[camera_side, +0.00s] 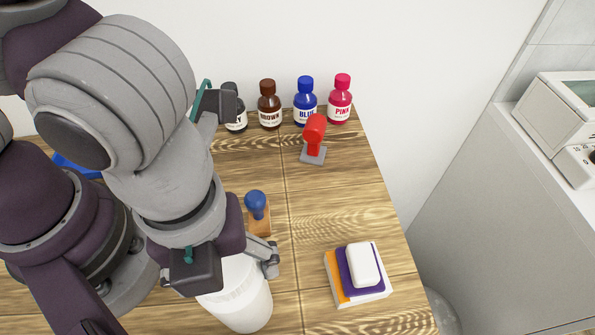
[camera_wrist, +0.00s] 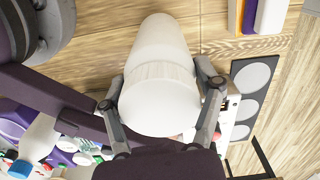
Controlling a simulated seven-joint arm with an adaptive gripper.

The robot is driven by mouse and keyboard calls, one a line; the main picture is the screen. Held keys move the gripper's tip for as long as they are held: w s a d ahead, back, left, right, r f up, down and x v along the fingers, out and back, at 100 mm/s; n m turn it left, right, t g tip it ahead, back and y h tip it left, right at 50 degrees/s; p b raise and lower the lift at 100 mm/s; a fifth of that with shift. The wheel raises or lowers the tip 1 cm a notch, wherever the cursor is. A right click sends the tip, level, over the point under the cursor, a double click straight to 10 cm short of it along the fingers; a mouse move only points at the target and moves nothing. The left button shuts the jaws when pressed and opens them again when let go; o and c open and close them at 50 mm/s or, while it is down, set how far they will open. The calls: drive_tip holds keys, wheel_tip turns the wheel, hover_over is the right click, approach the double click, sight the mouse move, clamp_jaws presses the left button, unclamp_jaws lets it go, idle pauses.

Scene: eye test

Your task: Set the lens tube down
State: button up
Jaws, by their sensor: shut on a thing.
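The lens tube appears to be the white, smooth cylinder (camera_side: 240,300) at the bottom of the side view, below my arm. It also fills the middle of the wrist view (camera_wrist: 158,108), with a ridged band around it. My gripper (camera_wrist: 162,78) is shut on the tube, one finger on each side. In the side view one finger of my gripper (camera_side: 268,260) shows against the tube's upper right, and my wrist hides the tube's top. I cannot tell whether the tube's far end touches the wooden table (camera_side: 310,235).
A blue-knobbed stamp (camera_side: 256,205) stands close behind the tube. A red-handled stamp (camera_side: 314,135) and several labelled bottles (camera_side: 305,103) stand farther back. A white block (camera_side: 363,264) lies on stacked books (camera_side: 340,282) at right. Bare table lies between tube and books.

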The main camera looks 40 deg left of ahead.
drive_tip(key=shift+f, duration=0.7)
drive_tip(key=o, duration=1.2)
drive_tip(key=shift+o, duration=0.2)
